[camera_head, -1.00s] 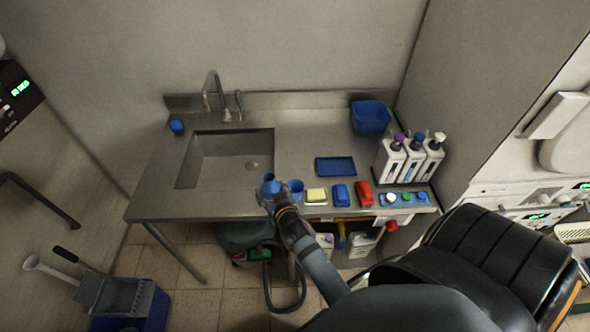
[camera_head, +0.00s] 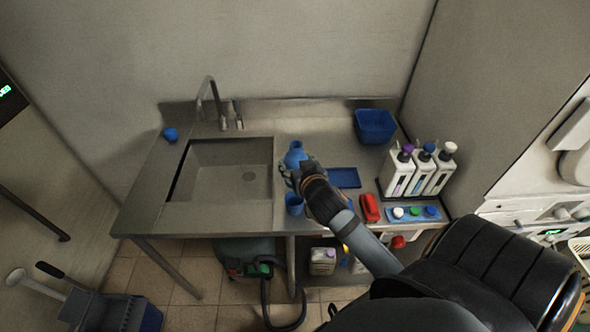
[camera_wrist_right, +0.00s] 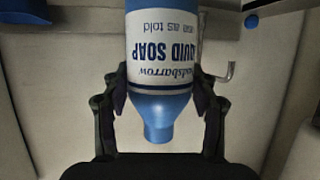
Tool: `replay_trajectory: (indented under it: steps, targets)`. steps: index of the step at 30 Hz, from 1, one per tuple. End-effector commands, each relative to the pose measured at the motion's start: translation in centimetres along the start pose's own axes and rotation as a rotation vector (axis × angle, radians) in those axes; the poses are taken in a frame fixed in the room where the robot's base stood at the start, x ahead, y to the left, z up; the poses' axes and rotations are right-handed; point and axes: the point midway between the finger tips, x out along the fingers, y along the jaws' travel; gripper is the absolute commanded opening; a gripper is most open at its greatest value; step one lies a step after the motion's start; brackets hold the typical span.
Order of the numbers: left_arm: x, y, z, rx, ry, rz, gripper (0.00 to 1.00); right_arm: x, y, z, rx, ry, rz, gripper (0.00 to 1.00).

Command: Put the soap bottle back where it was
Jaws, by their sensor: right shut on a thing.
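The soap bottle (camera_head: 295,155) is blue with a white label. In the right wrist view the soap bottle (camera_wrist_right: 162,50) sits between the fingers, its label reading upside down, with its far end cut off by the top edge. My right gripper (camera_head: 291,172) is shut on it, and in the wrist view the fingers (camera_wrist_right: 163,97) press on both its sides. In the head view it is over the counter, right of the sink; whether it touches the counter is unclear. My left gripper is not in view.
The steel sink (camera_head: 225,172) is left of the bottle. A blue cup (camera_head: 294,204) stands at the counter's front edge. A blue tray (camera_head: 344,178), a red item (camera_head: 369,208) and a blue bin (camera_head: 375,126) are to the right. Several white pump bottles (camera_head: 420,172) stand at the right end.

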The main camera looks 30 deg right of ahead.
Motion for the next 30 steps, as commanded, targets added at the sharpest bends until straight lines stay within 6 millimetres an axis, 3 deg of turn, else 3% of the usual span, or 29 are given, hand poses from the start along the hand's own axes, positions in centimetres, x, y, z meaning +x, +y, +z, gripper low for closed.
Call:
replay_trajectory:
  steps: [10,15,19,26,30]
  targets:
    - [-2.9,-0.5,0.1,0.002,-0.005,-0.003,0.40,8.5,2.3,-0.2,0.000,0.000,0.004,0.21]
    - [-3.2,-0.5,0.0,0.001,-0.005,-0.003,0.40,12.4,2.9,2.2,0.001,0.000,0.002,0.21]
    - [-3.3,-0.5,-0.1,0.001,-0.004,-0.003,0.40,14.0,3.2,3.2,0.000,0.001,0.001,0.21]
    - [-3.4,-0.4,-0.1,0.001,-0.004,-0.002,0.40,14.9,3.4,3.8,-0.001,0.001,0.001,0.21]
    - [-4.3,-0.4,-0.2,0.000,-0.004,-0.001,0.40,15.7,3.4,5.7,0.000,-0.003,0.001,0.21]
